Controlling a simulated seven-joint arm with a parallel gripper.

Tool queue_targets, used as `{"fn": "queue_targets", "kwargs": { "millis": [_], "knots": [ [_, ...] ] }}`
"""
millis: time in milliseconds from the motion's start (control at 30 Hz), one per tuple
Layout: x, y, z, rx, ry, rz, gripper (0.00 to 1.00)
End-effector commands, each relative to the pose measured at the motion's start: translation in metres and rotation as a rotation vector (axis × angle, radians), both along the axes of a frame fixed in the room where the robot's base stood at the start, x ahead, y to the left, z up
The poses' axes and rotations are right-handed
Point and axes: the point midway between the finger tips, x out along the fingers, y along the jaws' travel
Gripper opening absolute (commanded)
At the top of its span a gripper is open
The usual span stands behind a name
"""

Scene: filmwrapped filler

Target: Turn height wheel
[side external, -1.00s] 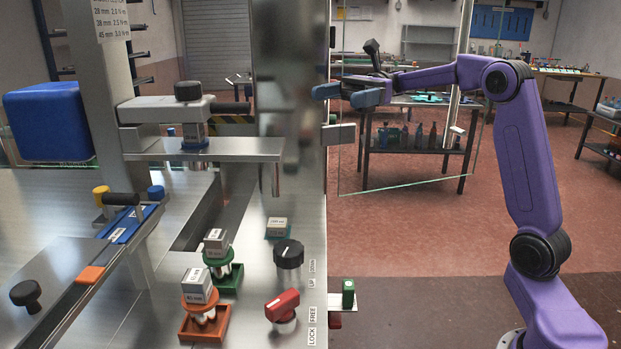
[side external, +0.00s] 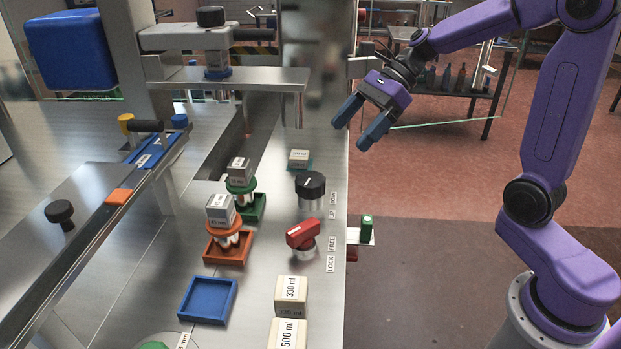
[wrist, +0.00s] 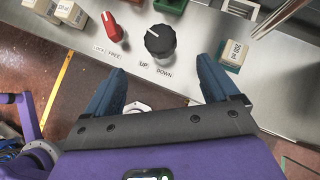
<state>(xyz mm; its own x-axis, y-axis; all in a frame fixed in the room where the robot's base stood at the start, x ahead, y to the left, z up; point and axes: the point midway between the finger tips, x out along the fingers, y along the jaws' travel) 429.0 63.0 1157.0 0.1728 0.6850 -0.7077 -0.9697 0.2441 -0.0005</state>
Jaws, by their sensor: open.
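The height wheel is a black ribbed knob (side external: 310,190) on a silver collar, standing on the steel deck beside the UP and DOWN labels. A red knob (side external: 302,236) with LOCK and FREE labels sits nearer the camera than the black knob.
A teal tray with a labelled block (side external: 299,158) stands behind the knob. Green (side external: 250,208) and orange (side external: 227,251) trays hold capped parts to its left. A blue tray (side external: 208,300) is empty. A steel arm (side external: 235,78) overhangs the deck.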

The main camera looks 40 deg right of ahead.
Motion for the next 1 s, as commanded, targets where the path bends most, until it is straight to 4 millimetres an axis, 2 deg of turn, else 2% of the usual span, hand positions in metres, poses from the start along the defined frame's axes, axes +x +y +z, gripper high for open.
{"fn": "queue_targets", "kwargs": {
  "millis": [100, 600, 800, 1000],
  "knots": [
    [0.003, 0.017, -0.018, -0.001, 0.005, 0.004, 0.88],
    [0.019, 0.078, -0.08, 0.0, 0.004, 0.003, 0.88],
    [0.022, 0.09, -0.093, 0.001, 0.002, 0.002, 0.88],
    [0.023, 0.093, -0.095, 0.001, 0.0, 0.001, 0.88]
  ]
}}
